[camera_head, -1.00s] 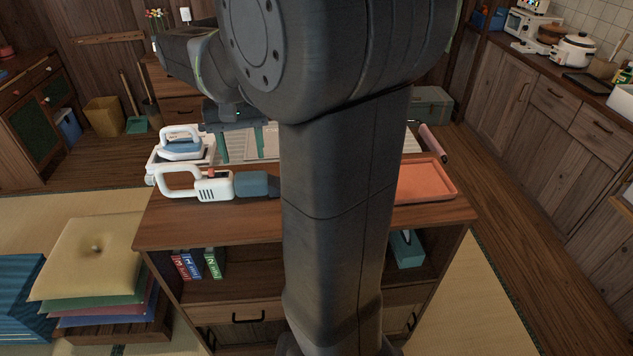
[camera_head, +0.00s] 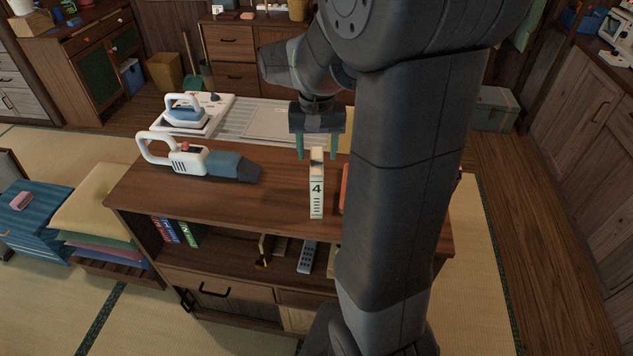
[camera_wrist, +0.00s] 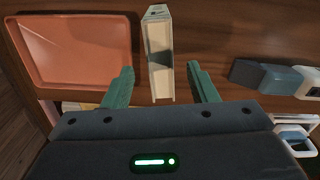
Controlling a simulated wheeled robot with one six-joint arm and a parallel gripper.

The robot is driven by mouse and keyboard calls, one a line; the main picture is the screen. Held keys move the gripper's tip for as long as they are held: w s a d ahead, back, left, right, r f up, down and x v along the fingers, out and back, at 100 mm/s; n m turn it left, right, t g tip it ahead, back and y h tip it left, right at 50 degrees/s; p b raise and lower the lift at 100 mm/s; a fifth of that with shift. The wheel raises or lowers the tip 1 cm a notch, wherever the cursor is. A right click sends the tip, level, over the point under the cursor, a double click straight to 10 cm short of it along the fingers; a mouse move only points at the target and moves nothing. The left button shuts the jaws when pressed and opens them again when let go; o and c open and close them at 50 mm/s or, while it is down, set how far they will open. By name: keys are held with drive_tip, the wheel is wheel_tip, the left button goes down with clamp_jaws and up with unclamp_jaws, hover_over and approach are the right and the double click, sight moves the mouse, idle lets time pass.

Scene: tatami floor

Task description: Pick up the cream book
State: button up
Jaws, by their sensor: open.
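The cream book (camera_head: 317,187) stands upright on the wooden cabinet top, its spine marked with a dark 4. In the wrist view the book (camera_wrist: 159,58) shows as a narrow cream block with a dark shadow across it. My gripper (camera_head: 317,158) is open above and just behind the book in the head view. In the wrist view my gripper's two green fingers (camera_wrist: 162,80) are spread, one on each side of the book's near end, with gaps between. Nothing is held.
An orange tray (camera_wrist: 77,48) lies close beside the book. Coloured books (camera_head: 175,231) and a remote (camera_head: 307,257) are on the shelf below.

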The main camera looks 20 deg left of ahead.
sight(317, 159)
drive_tip(key=shift+f, duration=2.75)
clamp_jaws()
